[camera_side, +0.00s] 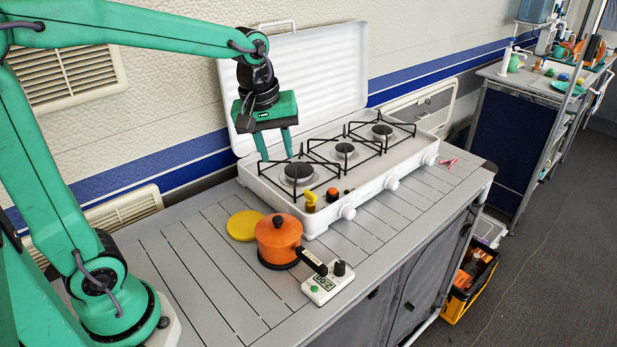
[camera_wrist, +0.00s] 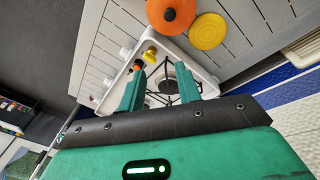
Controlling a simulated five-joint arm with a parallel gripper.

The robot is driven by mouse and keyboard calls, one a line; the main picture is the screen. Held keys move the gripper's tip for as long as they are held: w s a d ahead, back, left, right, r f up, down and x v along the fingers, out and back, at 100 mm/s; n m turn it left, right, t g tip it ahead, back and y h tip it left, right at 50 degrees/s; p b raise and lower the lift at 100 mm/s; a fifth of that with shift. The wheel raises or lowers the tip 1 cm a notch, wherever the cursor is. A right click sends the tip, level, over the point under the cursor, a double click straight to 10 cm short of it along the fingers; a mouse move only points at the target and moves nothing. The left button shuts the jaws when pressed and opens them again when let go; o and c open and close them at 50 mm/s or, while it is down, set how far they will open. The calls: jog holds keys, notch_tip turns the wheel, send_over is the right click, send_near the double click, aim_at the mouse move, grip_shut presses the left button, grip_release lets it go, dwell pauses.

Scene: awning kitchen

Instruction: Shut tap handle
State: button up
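The tap handle appears to be the small yellow lever (camera_side: 311,198) on the near left corner of the white stove (camera_side: 270,202). It also shows in the wrist view (camera_wrist: 150,56), just beyond my fingertips. From these views I cannot tell its exact turn. My green gripper (camera_side: 275,157) hangs above the left burner, behind and above the yellow lever and apart from it. Its two fingers are spread with nothing between them, as the wrist view also shows (camera_wrist: 162,74).
An orange-red knob (camera_side: 332,194) sits right of the lever. Black pan supports (camera_side: 345,150) rise over the burners. An orange pot (camera_side: 279,239), a yellow disc (camera_side: 244,225) and a white timer (camera_side: 328,284) stand on the slatted counter. The raised lid (camera_side: 330,70) stands behind.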

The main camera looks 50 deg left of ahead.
aim_at(310, 193)
jog(key=w+f+n, duration=0.2)
jog(key=w, duration=0.1)
jog(key=w+a+f+n+g, duration=0.1)
jog(key=w+f+n, duration=0.2)
jog(key=w, duration=0.1)
jog(key=w+f+n+g, duration=0.1)
jog(key=w+f+n, duration=0.1)
jog(key=w+f, duration=0.1)
jog(key=shift+w+a+n, duration=0.15)
jog(key=shift+a+n, duration=0.1)
jog(key=shift+n, duration=0.15)
jog(key=shift+f, duration=0.1)
jog(key=shift+f, duration=3.8)
grip_shut()
